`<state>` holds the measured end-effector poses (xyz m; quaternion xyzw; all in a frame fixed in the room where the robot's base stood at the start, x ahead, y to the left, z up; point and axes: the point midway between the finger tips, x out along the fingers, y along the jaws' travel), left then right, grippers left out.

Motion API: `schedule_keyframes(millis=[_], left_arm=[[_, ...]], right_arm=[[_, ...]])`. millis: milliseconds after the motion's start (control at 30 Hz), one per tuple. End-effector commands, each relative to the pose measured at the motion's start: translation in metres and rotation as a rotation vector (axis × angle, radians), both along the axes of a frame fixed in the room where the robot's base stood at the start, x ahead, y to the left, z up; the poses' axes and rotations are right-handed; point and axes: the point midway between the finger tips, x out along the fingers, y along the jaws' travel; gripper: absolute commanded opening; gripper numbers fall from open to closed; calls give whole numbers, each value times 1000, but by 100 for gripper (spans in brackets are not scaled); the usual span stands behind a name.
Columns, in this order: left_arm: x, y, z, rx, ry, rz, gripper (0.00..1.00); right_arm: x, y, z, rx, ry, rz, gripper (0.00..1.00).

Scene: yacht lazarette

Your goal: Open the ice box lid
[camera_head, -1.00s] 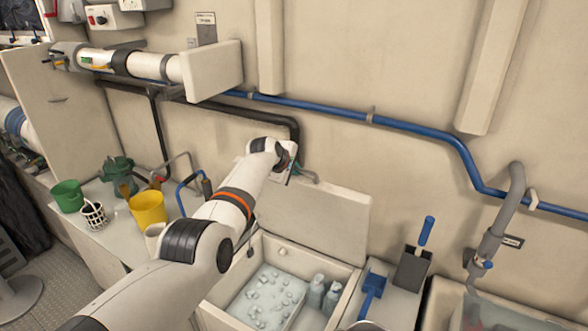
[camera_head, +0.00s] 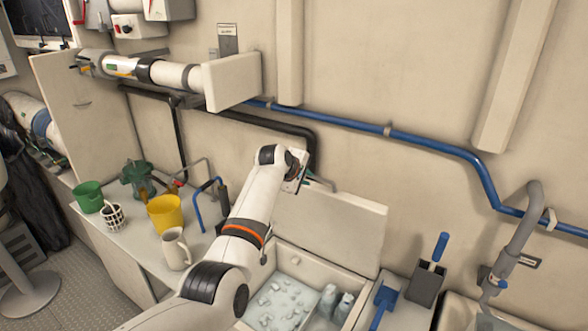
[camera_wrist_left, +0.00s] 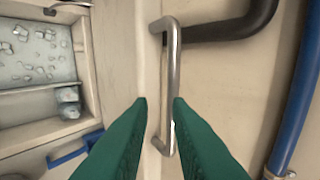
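The ice box lid (camera_head: 335,228) stands raised, close to the wall behind the ice box (camera_head: 318,270). The box is open, with ice cubes (camera_head: 275,300) and bottles (camera_head: 335,303) inside. My left gripper (camera_head: 299,178) is at the upper left of the lid. In the left wrist view, its green fingers (camera_wrist_left: 159,102) are apart, and the metal lid handle (camera_wrist_left: 172,62) runs between and beyond their tips. A gap shows on the handle's left; contact on its right is unclear. The ice box also shows there at the left (camera_wrist_left: 85,75). My right gripper is not in view.
A white mug (camera_head: 176,250), yellow bucket (camera_head: 165,212) and green bucket (camera_head: 89,196) stand on the counter left of my arm. A blue scoop (camera_head: 383,300) and a dark holder (camera_head: 425,285) are right of the box. A blue pipe (camera_head: 350,124) crosses the wall.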

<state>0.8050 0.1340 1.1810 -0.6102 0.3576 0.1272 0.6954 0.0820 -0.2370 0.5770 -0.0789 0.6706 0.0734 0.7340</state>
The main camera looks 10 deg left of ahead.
Motion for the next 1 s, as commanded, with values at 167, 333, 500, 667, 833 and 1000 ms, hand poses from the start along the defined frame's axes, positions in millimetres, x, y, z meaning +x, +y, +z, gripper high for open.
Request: schedule_keyframes(millis=[167, 333, 500, 667, 833, 1000], left_arm=[[-17, 6, 12, 1, -2, 2, 17], [-34, 12, 27, 0, -2, 1, 17], [-49, 17, 42, 0, -1, 1, 17], [-56, 20, 48, 0, 1, 1, 17], [-57, 20, 50, 0, 1, 1, 17], [-57, 20, 50, 1, 1, 1, 12]], right_arm=[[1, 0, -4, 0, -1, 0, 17], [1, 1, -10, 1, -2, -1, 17], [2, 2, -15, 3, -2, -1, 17], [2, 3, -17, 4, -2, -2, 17], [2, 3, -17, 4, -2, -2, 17], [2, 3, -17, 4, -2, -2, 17]])
